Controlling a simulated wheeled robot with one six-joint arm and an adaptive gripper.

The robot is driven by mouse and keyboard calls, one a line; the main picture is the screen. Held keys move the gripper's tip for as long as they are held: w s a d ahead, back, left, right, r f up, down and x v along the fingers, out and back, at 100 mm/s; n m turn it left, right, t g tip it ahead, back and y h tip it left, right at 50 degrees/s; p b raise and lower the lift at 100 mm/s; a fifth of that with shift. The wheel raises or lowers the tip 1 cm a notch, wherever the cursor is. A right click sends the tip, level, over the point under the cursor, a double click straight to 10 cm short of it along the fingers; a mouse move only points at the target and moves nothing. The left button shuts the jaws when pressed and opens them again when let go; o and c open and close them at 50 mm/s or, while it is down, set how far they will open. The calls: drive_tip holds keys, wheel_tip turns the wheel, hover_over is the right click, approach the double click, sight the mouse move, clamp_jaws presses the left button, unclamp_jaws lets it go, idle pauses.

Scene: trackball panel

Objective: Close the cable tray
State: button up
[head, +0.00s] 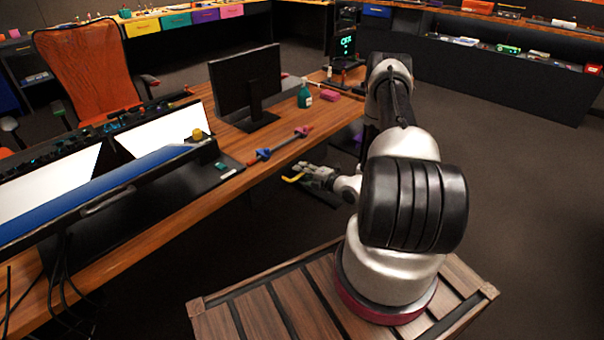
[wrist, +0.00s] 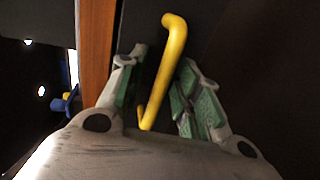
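A yellow bar handle (wrist: 170,65) stands between my gripper's fingers in the wrist view, with a gap visible to the right finger. The handle also shows in the head view (head: 292,179), just below the wooden desk's near edge. A dark panel (wrist: 215,25) behind the handle looks like part of the cable tray; its full outline is lost in shadow. A dark flat piece (head: 322,198) shows under my gripper in the head view. My gripper (wrist: 160,68) is open around the handle, with green finger pads. I cannot tell whether either finger touches it.
The wooden desk edge (wrist: 95,50) runs close on the left of my gripper. Floor to the right is clear.

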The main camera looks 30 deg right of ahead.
drive_tip(key=v, duration=1.1)
drive_tip(key=shift+s, duration=0.35)
drive_tip(key=shift+d, duration=0.15)
